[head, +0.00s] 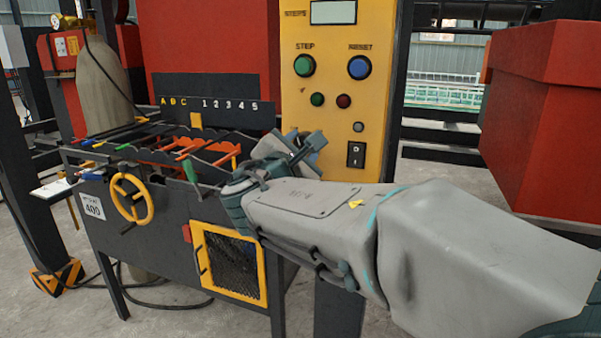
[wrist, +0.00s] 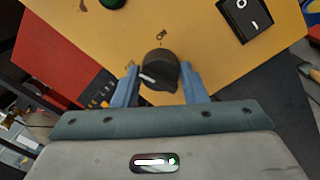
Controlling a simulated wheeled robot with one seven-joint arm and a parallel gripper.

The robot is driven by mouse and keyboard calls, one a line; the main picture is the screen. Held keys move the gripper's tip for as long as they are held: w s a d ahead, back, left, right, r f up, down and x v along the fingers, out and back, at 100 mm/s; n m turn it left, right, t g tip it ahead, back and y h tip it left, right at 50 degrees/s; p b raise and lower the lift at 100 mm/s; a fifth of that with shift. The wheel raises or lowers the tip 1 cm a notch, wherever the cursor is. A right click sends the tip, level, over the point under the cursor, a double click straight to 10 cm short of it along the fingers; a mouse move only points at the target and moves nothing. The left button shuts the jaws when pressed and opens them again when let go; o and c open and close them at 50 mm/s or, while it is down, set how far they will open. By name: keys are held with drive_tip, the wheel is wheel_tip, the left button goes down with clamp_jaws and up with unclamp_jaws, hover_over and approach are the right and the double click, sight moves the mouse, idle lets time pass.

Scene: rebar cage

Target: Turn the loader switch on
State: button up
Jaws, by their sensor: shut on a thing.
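The yellow control panel (head: 340,100) stands in the middle of the head view. In the wrist view, a black rotary switch (wrist: 162,67) with a white pointer mark sits on this panel. The pointer is toward the lower left of the knob in that picture. My gripper (wrist: 159,77) has its two blue fingers on either side of the knob and is shut on it. In the head view, my gripper (head: 303,150) is at the panel's lower left, and the knob is hidden behind it. I cannot read a label for the switch.
A black rocker switch (head: 356,155) is to the right of my gripper. Green (head: 304,66) and blue (head: 359,68) buttons are above. The dark machine table (head: 160,210) with a yellow handwheel (head: 132,199) is at left. A red box (head: 545,120) stands at right.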

drive_tip(key=shift+a+f+m+h+b, duration=0.1)
drive_tip(key=shift+m+h+b, duration=0.15)
drive_tip(key=shift+m+b, duration=3.4)
drive_tip(key=shift+f+m+h+b, duration=0.1)
drive_tip(key=shift+m+h+b, duration=0.15)
drive_tip(key=shift+m+b, duration=3.35)
drive_tip(key=shift+n+b, duration=0.75)
drive_tip(key=shift+b, duration=0.1)
drive_tip(key=o, duration=1)
drive_tip(key=shift+c, duration=0.2)
drive_tip(key=shift+r, duration=0.1)
drive_tip(key=p+v, duration=0.2)
drive_tip(key=v, duration=1.1)
drive_tip(key=shift+s, duration=0.35)
